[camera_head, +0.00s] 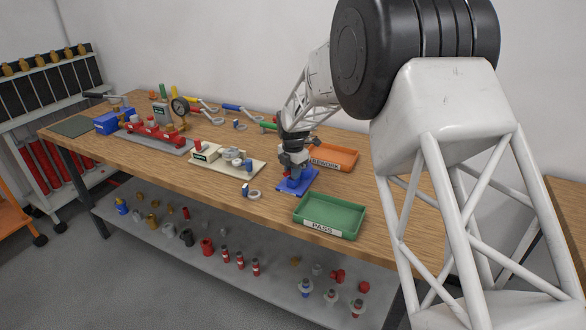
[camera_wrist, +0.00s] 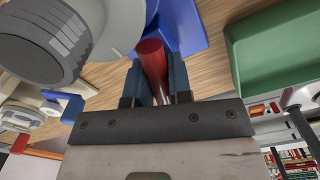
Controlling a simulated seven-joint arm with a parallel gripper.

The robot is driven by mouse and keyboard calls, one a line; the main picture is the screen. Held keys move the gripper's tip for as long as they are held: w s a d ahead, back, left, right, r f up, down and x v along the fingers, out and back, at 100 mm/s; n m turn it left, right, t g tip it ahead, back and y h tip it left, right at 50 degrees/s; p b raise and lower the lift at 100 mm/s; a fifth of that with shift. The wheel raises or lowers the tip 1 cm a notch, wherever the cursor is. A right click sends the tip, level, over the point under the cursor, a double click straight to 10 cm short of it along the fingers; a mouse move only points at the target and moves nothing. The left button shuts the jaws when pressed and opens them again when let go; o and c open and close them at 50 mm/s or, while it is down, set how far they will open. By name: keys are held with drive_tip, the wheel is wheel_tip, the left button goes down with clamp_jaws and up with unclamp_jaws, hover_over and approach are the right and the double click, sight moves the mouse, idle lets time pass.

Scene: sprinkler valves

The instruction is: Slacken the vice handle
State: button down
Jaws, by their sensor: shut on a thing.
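The blue vice (camera_head: 296,184) stands on the wooden bench, left of the orange tray and behind the green tray. My gripper (camera_head: 291,166) is down at the vice and hides much of it in the head view. In the wrist view, a red round bar (camera_wrist: 152,58), which looks like the vice handle, lies between the two dark fingers of my gripper (camera_wrist: 159,88). The fingers are shut on it. A blue part of the vice (camera_wrist: 183,28) shows beyond the bar. The bar's end between the fingers is partly hidden.
The green PASS tray (camera_head: 331,228) is close in front of the vice, and the orange REWORK tray (camera_head: 345,158) is close behind. A large grey ribbed cylinder (camera_wrist: 38,50) is near my fingers.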

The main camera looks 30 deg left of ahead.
drive_tip(key=shift+n, duration=1.6)
drive_tip(key=c, duration=1)
unclamp_jaws()
drive_tip(key=shift+o, duration=0.2)
drive_tip(key=shift+r, duration=0.2)
drive_tip(key=shift+r, duration=2.8)
drive_tip(key=shift+d, duration=0.1)
